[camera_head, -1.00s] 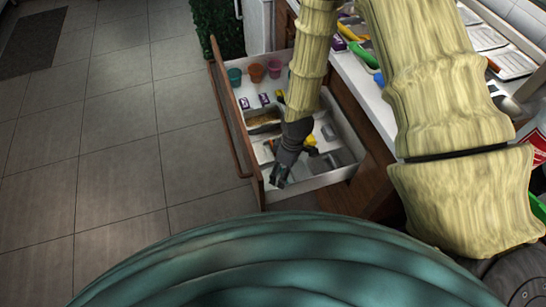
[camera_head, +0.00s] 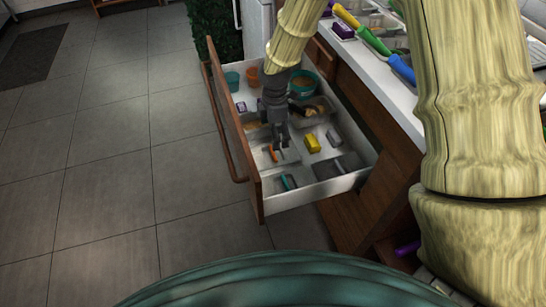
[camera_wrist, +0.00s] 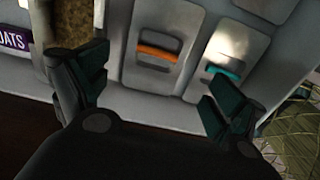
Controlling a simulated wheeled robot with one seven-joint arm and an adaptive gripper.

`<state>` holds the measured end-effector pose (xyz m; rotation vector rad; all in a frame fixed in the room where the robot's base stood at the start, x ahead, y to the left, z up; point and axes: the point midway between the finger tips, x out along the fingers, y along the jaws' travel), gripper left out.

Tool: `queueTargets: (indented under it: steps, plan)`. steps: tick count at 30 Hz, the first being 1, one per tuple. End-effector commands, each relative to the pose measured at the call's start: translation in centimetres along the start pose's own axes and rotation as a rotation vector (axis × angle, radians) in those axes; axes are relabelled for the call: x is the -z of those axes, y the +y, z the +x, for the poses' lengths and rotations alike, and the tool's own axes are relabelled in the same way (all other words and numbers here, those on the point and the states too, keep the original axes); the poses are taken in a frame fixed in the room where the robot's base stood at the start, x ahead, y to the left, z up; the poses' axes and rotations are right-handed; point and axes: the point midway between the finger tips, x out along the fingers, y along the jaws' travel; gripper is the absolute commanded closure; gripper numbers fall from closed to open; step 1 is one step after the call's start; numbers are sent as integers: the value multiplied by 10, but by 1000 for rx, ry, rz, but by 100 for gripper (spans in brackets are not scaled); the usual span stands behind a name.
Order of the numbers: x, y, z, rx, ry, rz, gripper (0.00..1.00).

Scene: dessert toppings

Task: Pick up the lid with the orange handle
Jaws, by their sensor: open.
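The lid with the orange handle (camera_wrist: 157,53) is a pale grey plate with an orange bar across it. In the wrist view it lies flat, ahead of and between my open fingers. In the head view the orange handle (camera_head: 272,153) shows in the drawer, just below my gripper (camera_head: 280,146). My gripper (camera_wrist: 160,92) is open and empty, and no finger seems to touch the lid. A similar lid with a teal handle (camera_wrist: 224,73) lies to its right, close to the right finger.
The open drawer (camera_head: 235,130) has a wooden front. It holds a yellow-handled thing (camera_head: 312,143), teal (camera_head: 232,80) and orange cups (camera_head: 254,75) and a larger bowl (camera_head: 303,83). A container labelled OATS (camera_wrist: 14,43) is left of the fingers. The counter (camera_head: 350,60) borders the drawer.

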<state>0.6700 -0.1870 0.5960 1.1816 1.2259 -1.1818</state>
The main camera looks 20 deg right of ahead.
Motion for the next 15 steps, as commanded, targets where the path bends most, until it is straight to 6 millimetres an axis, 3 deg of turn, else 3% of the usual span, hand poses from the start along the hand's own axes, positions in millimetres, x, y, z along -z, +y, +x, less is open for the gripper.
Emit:
queueTargets:
  steps: [7, 15]
  plan:
    - [0, -1, 36, 2, 0, 2, 5]
    - [1, 1, 53, 0, 0, 2, 5]
